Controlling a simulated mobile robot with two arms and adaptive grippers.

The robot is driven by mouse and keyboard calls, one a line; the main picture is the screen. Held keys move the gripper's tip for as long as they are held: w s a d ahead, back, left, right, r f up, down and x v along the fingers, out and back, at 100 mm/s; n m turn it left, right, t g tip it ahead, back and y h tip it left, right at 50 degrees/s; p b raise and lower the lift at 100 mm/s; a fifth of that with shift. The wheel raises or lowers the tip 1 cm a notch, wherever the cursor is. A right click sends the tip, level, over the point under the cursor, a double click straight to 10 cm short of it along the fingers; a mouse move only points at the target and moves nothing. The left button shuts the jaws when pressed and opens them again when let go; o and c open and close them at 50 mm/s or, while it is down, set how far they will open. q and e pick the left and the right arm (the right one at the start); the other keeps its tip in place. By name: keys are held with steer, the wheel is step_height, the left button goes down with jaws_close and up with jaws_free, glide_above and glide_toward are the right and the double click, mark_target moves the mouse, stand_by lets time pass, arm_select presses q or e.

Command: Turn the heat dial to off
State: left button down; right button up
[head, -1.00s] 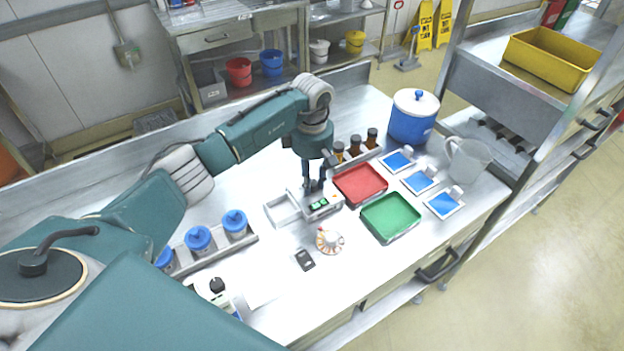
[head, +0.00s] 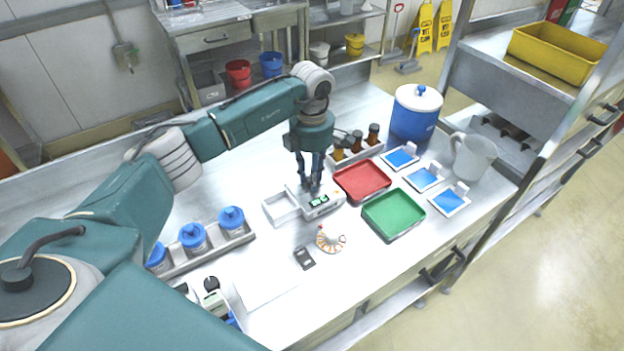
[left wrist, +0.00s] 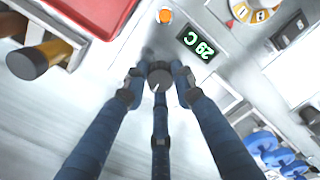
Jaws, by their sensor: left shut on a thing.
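The heat dial (left wrist: 160,78) is a small grey round knob on a white and grey heating unit (head: 324,205). In the left wrist view a white pointer line shows on its face. My left gripper (head: 311,188) comes down over the unit from above. Its blue fingers with dark tips (left wrist: 159,84) are shut around the dial and partly hide its sides. A green-lit display (left wrist: 197,43) beside the dial seems to read 29 C. A round orange light (left wrist: 165,16) sits near it. My right gripper is not in view.
A red tray (head: 361,181) and a green tray (head: 393,214) lie right of the unit. Brown bottles (head: 355,141) stand behind. Blue-lidded jars (head: 192,236) stand to the left.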

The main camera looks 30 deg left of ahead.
arm_select(q)
steer(key=shift+n+b, duration=0.65)
steer(key=shift+n, duration=1.55)
steer(key=shift+r, duration=0.1)
steer(key=c, duration=1.4)
jaws_free()
steer(key=shift+c, duration=0.2)
step_height(320, 180, up, 12)
